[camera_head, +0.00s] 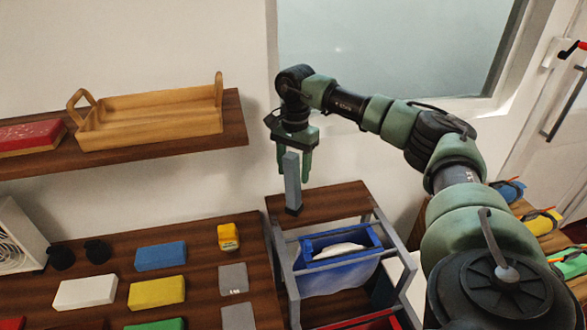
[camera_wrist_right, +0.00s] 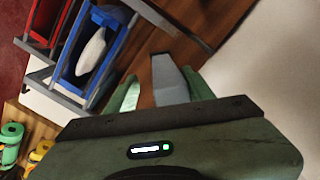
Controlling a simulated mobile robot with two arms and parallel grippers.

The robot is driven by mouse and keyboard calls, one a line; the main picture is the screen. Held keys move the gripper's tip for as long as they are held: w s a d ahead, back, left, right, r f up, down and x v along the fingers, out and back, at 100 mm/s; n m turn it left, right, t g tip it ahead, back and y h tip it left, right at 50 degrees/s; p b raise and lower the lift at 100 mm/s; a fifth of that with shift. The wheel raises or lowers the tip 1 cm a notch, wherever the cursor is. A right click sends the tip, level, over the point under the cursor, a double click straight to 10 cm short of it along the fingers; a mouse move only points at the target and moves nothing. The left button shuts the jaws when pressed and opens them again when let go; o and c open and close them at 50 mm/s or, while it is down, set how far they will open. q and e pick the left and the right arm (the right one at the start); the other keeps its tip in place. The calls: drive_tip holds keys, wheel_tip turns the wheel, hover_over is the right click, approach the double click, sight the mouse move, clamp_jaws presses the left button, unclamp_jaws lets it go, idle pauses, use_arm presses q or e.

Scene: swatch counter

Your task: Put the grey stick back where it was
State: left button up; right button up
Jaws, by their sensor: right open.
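The grey stick (camera_head: 292,182) stands upright on the brown wooden top of a small cart (camera_head: 340,200), near its left side. Its foot looks dark. My right gripper (camera_head: 294,165) points down over it with its green fingers on either side of the stick's upper part. In the right wrist view the stick (camera_wrist_right: 169,80) shows between the open fingers (camera_wrist_right: 161,92), nearer to the right one; I cannot tell whether it touches that finger. My left gripper is not in view.
Below the cart top is a blue bin (camera_head: 335,272) with a white thing inside. A dark wood counter (camera_head: 205,290) on the left holds coloured blocks. A wall shelf (camera_head: 215,140) carries a wooden tray (camera_head: 150,128). The cart top right of the stick is bare.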

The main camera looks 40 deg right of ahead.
drive_tip(key=shift+r, duration=0.4)
drive_tip(key=r+b, duration=0.1)
drive_tip(key=r, duration=0.2)
drive_tip(key=r+b, duration=0.1)
drive_tip(key=r, duration=0.3)
drive_tip(key=r+b, duration=0.1)
drive_tip(key=r, duration=0.3)
drive_tip(key=shift+w+d+r, duration=0.15)
drive_tip(key=shift+d+r, duration=0.1)
